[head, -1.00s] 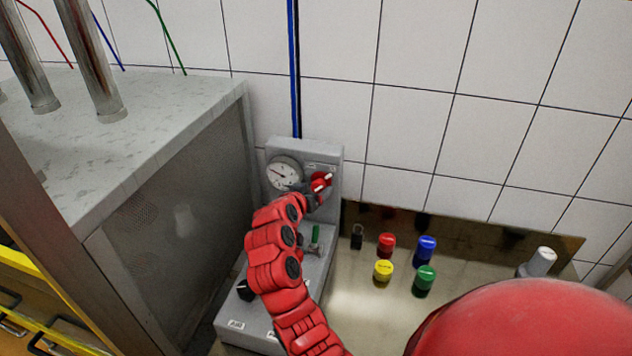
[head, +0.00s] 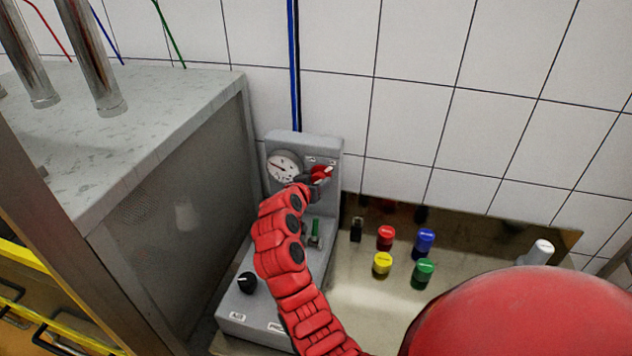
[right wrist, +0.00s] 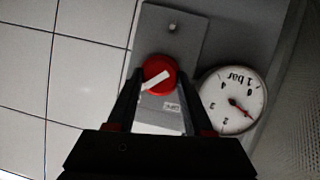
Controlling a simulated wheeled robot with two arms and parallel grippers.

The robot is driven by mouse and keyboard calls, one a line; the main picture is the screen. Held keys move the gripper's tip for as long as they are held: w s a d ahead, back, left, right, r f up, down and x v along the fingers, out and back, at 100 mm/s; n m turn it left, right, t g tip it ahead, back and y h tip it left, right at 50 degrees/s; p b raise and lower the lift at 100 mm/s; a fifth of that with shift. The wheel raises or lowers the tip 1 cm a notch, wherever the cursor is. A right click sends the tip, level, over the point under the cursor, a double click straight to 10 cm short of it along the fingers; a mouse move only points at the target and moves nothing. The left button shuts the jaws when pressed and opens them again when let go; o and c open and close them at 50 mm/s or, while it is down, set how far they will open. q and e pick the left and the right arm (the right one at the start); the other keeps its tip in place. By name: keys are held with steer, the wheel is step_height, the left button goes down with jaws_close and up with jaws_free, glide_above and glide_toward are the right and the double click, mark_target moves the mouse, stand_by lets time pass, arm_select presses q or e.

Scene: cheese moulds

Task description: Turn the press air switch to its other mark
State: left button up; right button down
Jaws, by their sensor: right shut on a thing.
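A red round knob (head: 318,171) with a white pointer bar sits on the upright face of a grey control box (head: 306,145), beside a dial gauge (head: 283,166). In the right wrist view the red knob (right wrist: 163,70) is between my fingers, with its white bar slanted. My right gripper (head: 317,182) is shut on this knob; in the wrist view its fingers (right wrist: 158,82) lie on either side of it. A small label (right wrist: 171,106) near the knob is too small to read. My left gripper is not in view.
Red (head: 386,237), blue (head: 425,239), yellow (head: 382,262) and green (head: 424,270) capped pieces stand right. A grey cabinet (head: 170,215) is close left.

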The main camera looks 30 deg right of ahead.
steer(key=n+h+b, duration=0.1)
steer(key=n+b, duration=0.1)
steer(key=n+g+h+b, duration=0.1)
steer(key=n+b, duration=0.1)
steer(key=b, duration=0.1)
steer(key=n+g+h+b, duration=0.1)
steer(key=n+b, duration=0.1)
steer(key=shift+w+a+f+n+h+b, duration=0.2)
steer(key=shift+a+f+n+h+b, duration=0.1)
steer(key=shift+n+h, duration=0.1)
steer(key=shift+f+n+h+b, duration=0.1)
steer(key=shift+n+h+b, duration=0.5)
steer(key=shift+n, duration=1.25)
steer(key=shift+f+n+h+b, duration=0.1)
steer(key=shift+n+h+b, duration=0.2)
steer(key=shift+n+h, duration=1.1)
steer(key=shift+n+y, duration=0.4)
steer(key=shift+n, duration=0.25)
steer(key=shift+d, duration=0.1)
steer(key=shift+c, duration=1.5)
jaws_free()
